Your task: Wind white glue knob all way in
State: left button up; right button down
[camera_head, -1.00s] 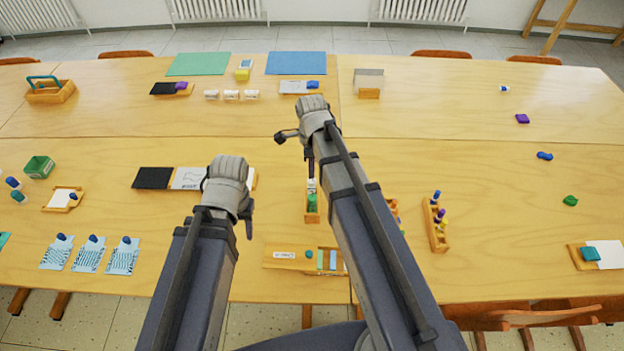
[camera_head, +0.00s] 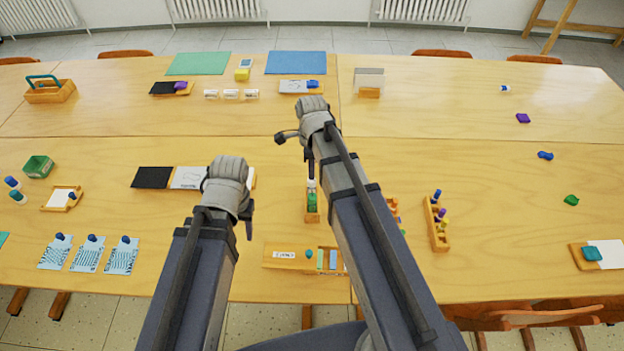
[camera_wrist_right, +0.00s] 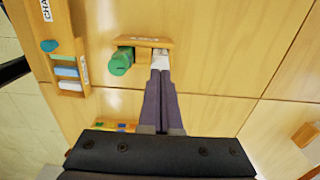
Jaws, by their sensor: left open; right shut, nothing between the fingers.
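A small wooden holder (camera_head: 312,217) stands upright near the middle of the table. It holds a green-topped bottle (camera_head: 312,201) and a white piece (camera_head: 311,184), which I take for the white glue. In the right wrist view the holder (camera_wrist_right: 150,42) has the green knob (camera_wrist_right: 121,62) on the left and the white glue (camera_wrist_right: 160,61) on the right. My right gripper (camera_wrist_right: 161,74) is shut, its tips at or against the white glue; contact is unclear.
A wooden chalk box (camera_head: 290,265) lies in front of the holder. Another wooden rack (camera_head: 437,237) with colored bottles stands to the right. A black and white card strip (camera_head: 153,178) lies at the left. The table right of the rack is mostly clear.

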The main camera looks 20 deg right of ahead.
jog(key=shift+f+b, duration=0.55)
jog(key=shift+f, duration=0.05)
jog(key=shift+r+p, duration=0.3)
jog(key=shift+p, duration=0.05)
jog(key=shift+r, duration=0.25)
dwell(0.4)
grip_release()
dwell(0.7)
dwell(0.4)
